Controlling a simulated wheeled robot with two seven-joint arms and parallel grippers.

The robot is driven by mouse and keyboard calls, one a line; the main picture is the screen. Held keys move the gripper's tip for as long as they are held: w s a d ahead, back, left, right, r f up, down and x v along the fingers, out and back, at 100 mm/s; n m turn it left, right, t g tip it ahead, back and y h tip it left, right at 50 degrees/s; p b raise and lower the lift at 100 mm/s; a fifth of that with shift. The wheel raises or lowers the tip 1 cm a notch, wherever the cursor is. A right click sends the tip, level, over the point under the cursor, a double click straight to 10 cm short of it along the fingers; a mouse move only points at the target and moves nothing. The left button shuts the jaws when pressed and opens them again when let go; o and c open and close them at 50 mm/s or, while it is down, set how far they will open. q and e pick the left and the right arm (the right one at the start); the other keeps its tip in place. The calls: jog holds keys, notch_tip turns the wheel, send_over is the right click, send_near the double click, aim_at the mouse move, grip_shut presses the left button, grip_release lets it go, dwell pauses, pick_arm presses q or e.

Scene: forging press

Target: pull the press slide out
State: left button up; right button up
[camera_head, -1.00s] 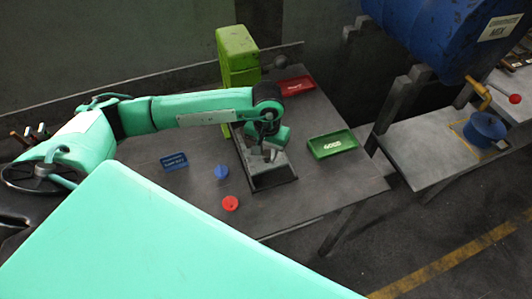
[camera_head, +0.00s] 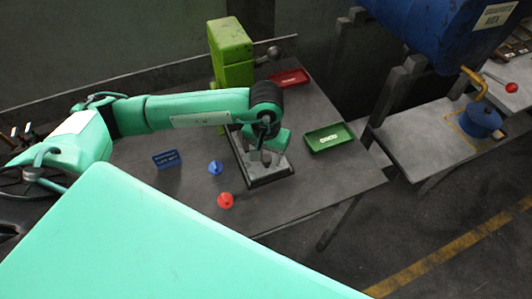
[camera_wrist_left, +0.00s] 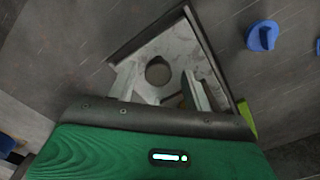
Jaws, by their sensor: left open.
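The green press (camera_head: 232,52) stands at the back of the table, with a dark lever knob on its right. Its pale grey metal slide (camera_head: 278,169) lies in a dark frame that runs forward from the press. In the left wrist view the slide (camera_wrist_left: 190,45) is a light plate with a round dark hollow or disc (camera_wrist_left: 158,70). My left gripper (camera_head: 264,157) is over the slide, pointing down, with its fingers apart on either side of the round feature (camera_wrist_left: 160,80). Whether the fingers touch the slide cannot be told. My right gripper is not in view.
A green tray (camera_head: 330,147) lies right of the slide and a red tray (camera_head: 290,80) behind it. A blue sign (camera_head: 166,158), a blue knob-like piece (camera_head: 215,167) and a red one (camera_head: 225,200) stand to the left. A blue drum (camera_head: 440,30) is at upper right.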

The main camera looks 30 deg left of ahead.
pick_arm(q)
notch_tip(320, 180, up, 14)
jog(key=b, duration=0.3)
jog(key=shift+f, duration=0.15)
dwell(0.4)
